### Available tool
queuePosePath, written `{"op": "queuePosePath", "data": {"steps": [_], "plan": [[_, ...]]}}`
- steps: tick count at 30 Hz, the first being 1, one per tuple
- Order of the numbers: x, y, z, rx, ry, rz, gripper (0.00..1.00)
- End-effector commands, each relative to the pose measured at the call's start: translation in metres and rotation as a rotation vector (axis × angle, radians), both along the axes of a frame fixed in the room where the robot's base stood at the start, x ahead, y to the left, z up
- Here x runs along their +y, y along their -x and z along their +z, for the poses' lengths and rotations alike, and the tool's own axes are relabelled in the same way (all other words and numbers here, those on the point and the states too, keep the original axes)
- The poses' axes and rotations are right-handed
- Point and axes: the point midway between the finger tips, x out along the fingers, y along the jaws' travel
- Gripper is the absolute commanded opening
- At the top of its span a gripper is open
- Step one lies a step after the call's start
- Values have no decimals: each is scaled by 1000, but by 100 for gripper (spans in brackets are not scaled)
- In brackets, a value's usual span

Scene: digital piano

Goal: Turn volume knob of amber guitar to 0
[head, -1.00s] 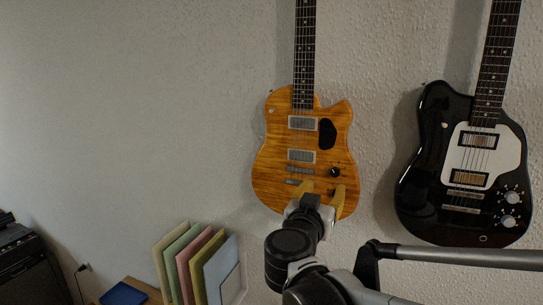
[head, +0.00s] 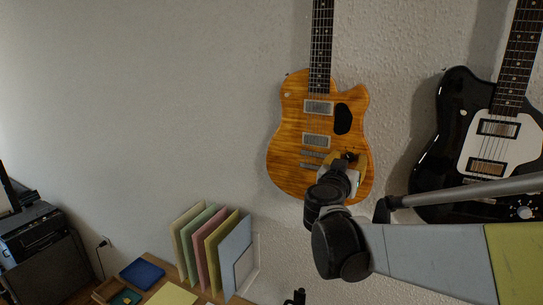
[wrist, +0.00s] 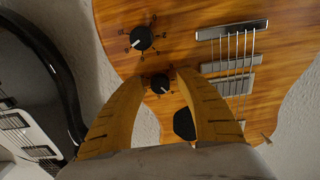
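The amber guitar (head: 290,150) hangs upright on the wall in the head view. In the wrist view its orange body (wrist: 190,20) appears upside down, with two black knobs on it. The upper knob on the body (wrist: 160,84) has a white pointer line and dark marks around it. The lower knob (wrist: 141,38) looks alike. No label tells which is volume. My gripper (wrist: 162,76) is open, its yellow fingers on either side of the upper knob in the picture; contact cannot be told. In the head view my gripper (head: 348,162) covers the knob area.
A black guitar (head: 455,115) hangs close on the right and shows at the left in the wrist view (wrist: 40,90). Coloured folders (head: 215,245) stand on a desk below. The wall left of the amber guitar is bare.

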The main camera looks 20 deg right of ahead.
Motion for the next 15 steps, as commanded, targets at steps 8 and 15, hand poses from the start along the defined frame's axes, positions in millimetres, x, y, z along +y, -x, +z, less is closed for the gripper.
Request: {"op": "queuePosePath", "data": {"steps": [8, 15], "plan": [[0, 0, 0, 0, 0, 0, 0], [0, 0, 0, 28, 25, 0, 0]]}}
